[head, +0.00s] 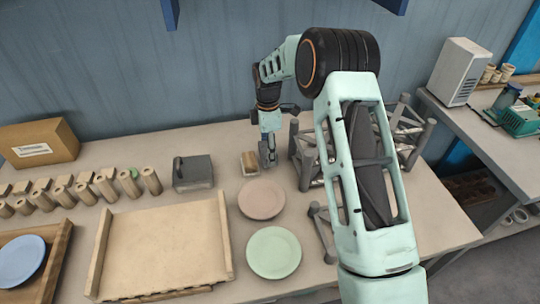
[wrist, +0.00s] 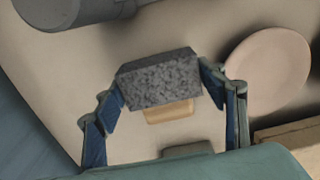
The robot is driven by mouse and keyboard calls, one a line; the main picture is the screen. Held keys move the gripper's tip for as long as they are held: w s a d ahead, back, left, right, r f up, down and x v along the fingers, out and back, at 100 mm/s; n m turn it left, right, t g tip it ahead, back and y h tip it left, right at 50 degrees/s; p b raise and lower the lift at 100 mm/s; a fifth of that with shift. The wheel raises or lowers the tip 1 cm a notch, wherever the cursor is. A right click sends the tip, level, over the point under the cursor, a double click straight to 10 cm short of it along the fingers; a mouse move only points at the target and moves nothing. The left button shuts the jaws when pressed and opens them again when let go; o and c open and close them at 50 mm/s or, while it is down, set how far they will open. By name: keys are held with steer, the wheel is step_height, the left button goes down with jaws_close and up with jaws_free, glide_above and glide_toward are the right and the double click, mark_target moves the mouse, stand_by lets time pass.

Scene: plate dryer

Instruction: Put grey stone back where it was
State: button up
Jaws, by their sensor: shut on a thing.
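The grey stone (wrist: 158,82) is a speckled dark block in the wrist view. It sits between the two fingertips of my gripper (wrist: 163,92), which is shut on it. A small pale wooden block (wrist: 168,113) shows partly behind the stone; I cannot tell whether they touch. In the head view my gripper (head: 268,156) is over the back of the table, just right of the small wooden block (head: 250,163). The stone is hard to make out there, largely hidden by the gripper.
A pink plate (head: 262,199) and a green plate (head: 274,252) lie in front of my gripper. A grey metal frame (head: 307,160) stands close on its right. A dark grey box (head: 193,172) stands left, behind a wooden tray (head: 225,242). Several wooden cylinders (head: 105,188) stand farther left.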

steer(key=shift+w+d+f, duration=0.3)
steer(key=shift+d+f, duration=0.05)
steer(key=shift+f, duration=1.65)
steer(key=shift+f, duration=0.1)
steer(key=o, duration=0.7)
steer(key=shift+f, duration=0.15)
steer(key=shift+c, duration=0.2)
steer(key=o, duration=0.4)
steer(key=shift+o, duration=0.2)
step_height(320, 180, up, 12)
steer(key=shift+r+b, duration=0.25)
steer(key=shift+b, duration=0.05)
